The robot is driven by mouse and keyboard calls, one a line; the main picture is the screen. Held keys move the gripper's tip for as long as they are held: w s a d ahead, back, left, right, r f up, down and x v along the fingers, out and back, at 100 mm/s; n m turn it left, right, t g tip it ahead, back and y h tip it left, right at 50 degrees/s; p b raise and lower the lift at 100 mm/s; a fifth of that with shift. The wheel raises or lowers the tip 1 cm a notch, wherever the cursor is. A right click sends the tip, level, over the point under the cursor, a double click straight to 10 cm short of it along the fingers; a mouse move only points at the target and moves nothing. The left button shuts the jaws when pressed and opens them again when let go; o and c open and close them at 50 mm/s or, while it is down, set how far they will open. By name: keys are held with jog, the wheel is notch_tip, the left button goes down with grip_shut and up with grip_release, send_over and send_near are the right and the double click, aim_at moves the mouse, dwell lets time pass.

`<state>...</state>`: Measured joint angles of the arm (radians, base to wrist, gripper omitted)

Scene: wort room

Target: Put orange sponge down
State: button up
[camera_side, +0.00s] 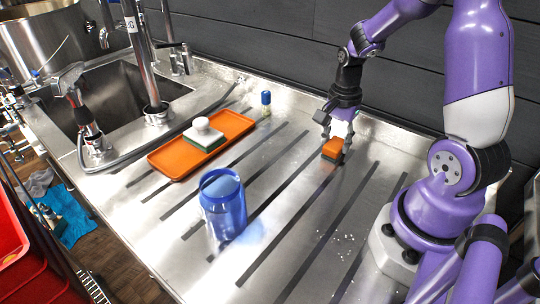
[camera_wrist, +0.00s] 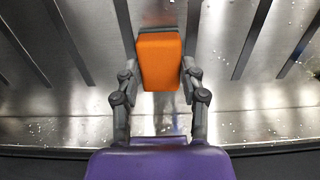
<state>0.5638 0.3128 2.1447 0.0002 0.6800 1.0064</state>
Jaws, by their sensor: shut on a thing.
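The orange sponge (camera_side: 331,149) has a dark side and is between the fingers of my gripper (camera_side: 338,142), at or just above the metal counter right of centre. I cannot tell whether its underside touches the counter. In the wrist view the orange sponge (camera_wrist: 160,62) fills the space between the two fingertips of my gripper (camera_wrist: 160,75), which are shut on its sides. The orange face shows, with a dark layer along its far and right edges.
An orange tray (camera_side: 163,165) holds a green-and-white sponge (camera_side: 203,143) with a white round object on top. A blue translucent container (camera_side: 223,205) stands in front. A small blue-capped bottle (camera_side: 266,103) stands behind. White crumbs (camera_side: 335,240) lie on the counter's right part. A sink (camera_side: 112,98) is at left.

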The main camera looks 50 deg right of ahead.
aim_at(334, 145)
jog(key=o, duration=0.9)
jog(key=shift+o, duration=0.2)
jog(key=shift+r, duration=0.4)
notch_tip(334, 145, up, 12)
jog(key=s+a+r+n+t, duration=0.1)
jog(key=a+n+t, duration=0.1)
jog(key=a+n, duration=0.5)
jog(key=s+a+r+n+t, duration=0.1)
jog(key=a+n+t, duration=0.2)
jog(key=a+n, duration=0.4)
jog(key=n, duration=0.4)
jog(key=shift+s+a+r+t, duration=0.25)
jog(key=shift+s+r+t, duration=0.05)
jog(key=shift+s+r, duration=0.05)
